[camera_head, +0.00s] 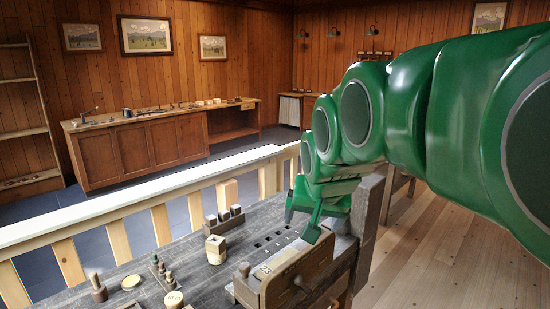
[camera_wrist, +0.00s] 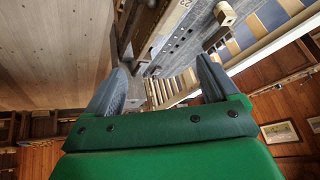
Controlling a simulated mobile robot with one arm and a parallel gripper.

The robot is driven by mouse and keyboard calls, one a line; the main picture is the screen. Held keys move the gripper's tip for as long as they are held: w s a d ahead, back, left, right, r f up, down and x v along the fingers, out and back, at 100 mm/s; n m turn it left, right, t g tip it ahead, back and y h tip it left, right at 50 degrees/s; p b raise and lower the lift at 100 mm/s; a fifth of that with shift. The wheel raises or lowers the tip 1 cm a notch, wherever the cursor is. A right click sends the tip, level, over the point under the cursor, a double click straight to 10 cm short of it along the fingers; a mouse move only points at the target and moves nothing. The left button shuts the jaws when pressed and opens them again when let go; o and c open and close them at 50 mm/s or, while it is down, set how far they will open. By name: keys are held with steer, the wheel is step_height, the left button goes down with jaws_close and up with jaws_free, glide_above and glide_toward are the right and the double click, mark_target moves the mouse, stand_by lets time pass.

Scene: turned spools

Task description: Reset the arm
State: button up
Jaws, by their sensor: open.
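My green arm comes in from the right in the head view. My gripper (camera_head: 303,217) hangs above the right part of a grey workbench (camera_head: 205,282). Its two fingers are apart with nothing between them. In the wrist view my gripper (camera_wrist: 160,92) shows its two grey fingers spread wide and empty. Beyond them lie the bench edge and a plate with a row of dark holes (camera_wrist: 178,42). In the head view one finger overlaps a wooden box-like piece (camera_head: 300,272) at the bench's front right; I cannot tell whether they touch.
On the bench stand a round wooden block (camera_head: 215,249), a rack with several pegs (camera_head: 223,221) and small turned pieces (camera_head: 98,289). A pale railing (camera_head: 150,199) runs behind the bench. Bare plank floor (camera_head: 430,265) lies to the right. A cabinet counter (camera_head: 150,145) stands far back.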

steer(key=s+d+f+g, duration=0.2)
steer(key=s+f, duration=0.3)
steer(key=s, duration=0.3)
steer(key=s+d+f+n+g, duration=0.1)
steer(key=s+d+f+g, duration=0.2)
steer(key=s, duration=0.6)
steer(key=s+d+f+g, duration=0.2)
steer(key=s+f, duration=0.6)
steer(key=s, duration=0.1)
steer(key=shift+s+d+n+g+h, duration=0.15)
steer(key=shift+d+n+g+h, duration=0.15)
